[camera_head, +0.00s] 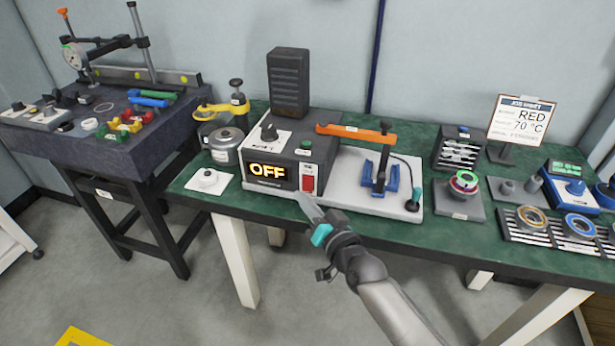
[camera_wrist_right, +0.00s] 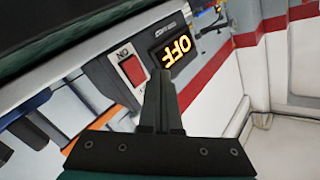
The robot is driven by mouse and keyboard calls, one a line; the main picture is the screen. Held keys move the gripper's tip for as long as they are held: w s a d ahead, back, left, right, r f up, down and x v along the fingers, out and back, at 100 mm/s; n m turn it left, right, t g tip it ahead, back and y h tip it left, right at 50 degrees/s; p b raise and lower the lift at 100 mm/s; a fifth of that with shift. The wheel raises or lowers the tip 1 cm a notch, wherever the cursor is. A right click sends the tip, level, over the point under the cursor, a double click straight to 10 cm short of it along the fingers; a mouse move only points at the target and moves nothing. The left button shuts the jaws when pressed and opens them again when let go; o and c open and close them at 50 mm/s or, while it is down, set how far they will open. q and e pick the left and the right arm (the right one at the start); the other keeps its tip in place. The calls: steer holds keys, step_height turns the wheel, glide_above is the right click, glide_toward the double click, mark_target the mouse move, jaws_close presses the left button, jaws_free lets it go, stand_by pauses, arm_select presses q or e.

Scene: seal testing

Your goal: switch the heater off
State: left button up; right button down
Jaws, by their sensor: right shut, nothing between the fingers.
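The heater (camera_head: 292,152) is a grey box on the green table with a dark front panel. Its display (camera_head: 268,171) glows with the word OFF. A red rocker switch (camera_head: 308,180) sits right of the display; it also shows in the right wrist view (camera_wrist_right: 133,71), with the OFF display (camera_wrist_right: 176,52) beside it. My right gripper (camera_head: 304,199) is shut and empty, its tips just below and in front of the switch panel. In the right wrist view the closed fingers (camera_wrist_right: 160,85) point at the panel near the switch and display; I cannot tell whether they touch. My left gripper is not in view.
An orange lever press (camera_head: 380,170) stands on the grey plate right of the heater. A metal pot (camera_head: 225,148) is at its left. A sign (camera_head: 521,122) reads RED 70 °C. The floor in front of the table is clear.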

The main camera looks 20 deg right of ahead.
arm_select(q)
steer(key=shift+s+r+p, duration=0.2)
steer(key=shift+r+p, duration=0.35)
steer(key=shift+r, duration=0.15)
arm_select(e)
steer(key=shift+s+a+f, duration=0.1)
steer(key=shift+s+a, duration=0.35)
steer(key=shift+s, duration=0.2)
steer(key=shift+s+a+f, duration=0.1)
steer(key=shift+s+a, duration=0.3)
steer(key=shift+s, duration=0.2)
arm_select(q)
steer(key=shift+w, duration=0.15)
